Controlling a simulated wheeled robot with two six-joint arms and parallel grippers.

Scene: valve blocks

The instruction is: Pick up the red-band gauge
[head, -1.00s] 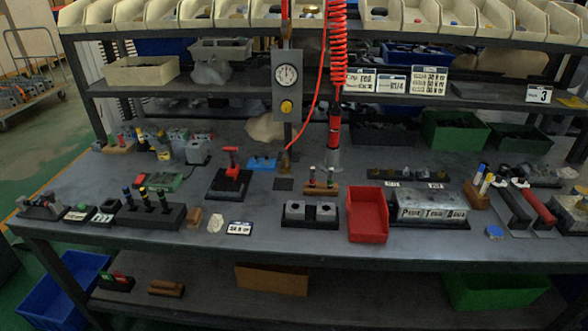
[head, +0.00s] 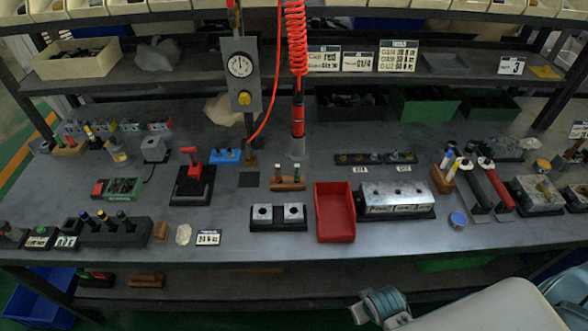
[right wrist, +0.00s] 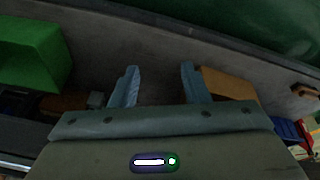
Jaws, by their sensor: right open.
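I cannot clearly make out a red band on any gauge. Two small upright plug gauges stand in a wooden block (head: 288,184) mid-table; a green band shows on the right one, and the left one's band is too small to read. A black holder (head: 112,234) at the left carries several upright gauges with blue, yellow and green tops. My right gripper (right wrist: 160,82) is open and empty in the right wrist view, with shelf and floor beyond it. My right arm shows at the bottom right of the head view, in front of the table. My left gripper is out of view.
A red bin (head: 335,232), a twin-bore grey block (head: 278,215) and an engraved metal block (head: 394,194) stand near the front edge. A red clamp (head: 191,178) is left of the wooden block. A red coiled hose (head: 296,40) and driver hang above the table.

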